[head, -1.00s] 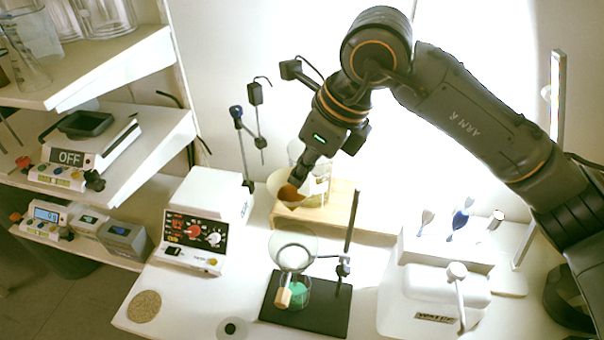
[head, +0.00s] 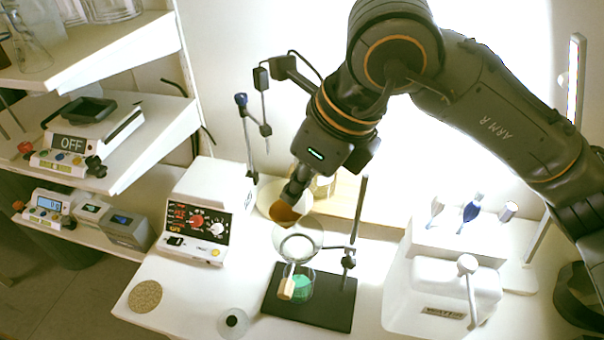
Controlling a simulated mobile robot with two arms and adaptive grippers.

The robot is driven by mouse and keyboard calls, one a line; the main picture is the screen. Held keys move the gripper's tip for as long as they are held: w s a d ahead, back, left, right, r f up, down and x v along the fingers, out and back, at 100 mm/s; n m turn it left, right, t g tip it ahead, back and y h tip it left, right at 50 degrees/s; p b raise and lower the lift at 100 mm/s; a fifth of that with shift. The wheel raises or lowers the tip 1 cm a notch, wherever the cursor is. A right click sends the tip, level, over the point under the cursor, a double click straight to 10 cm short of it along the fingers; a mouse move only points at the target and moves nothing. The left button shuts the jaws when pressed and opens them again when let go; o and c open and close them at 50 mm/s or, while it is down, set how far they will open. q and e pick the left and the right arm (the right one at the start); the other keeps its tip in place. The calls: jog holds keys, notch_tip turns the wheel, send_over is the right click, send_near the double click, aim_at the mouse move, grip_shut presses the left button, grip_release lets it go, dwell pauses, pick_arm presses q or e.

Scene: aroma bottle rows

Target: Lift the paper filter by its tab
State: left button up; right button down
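My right gripper (head: 292,194) points down behind the ring stand. Its fingertips are small and dark, beside a brown-orange patch (head: 285,212). A pale, cone-like or dish-like piece (head: 265,191) shows at their left; it may be the paper filter, but its outline is partly hidden by the gripper. I cannot tell whether the fingers grip it. A clear glass funnel (head: 312,228) sits at the ring stand (head: 335,300), nearer the front. My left gripper is not in view.
A white control unit (head: 190,240) stands left of the stand. A white water box (head: 430,300) and a holder with several upright tools (head: 450,245) stand right. A round cork-like mat (head: 145,296) lies front left. Shelves with instruments fill the far left.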

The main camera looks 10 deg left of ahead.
jog(key=s+b, duration=0.2)
jog(key=s, duration=0.6)
jog(key=shift+s+b, duration=0.2)
jog(key=shift+b, duration=0.1)
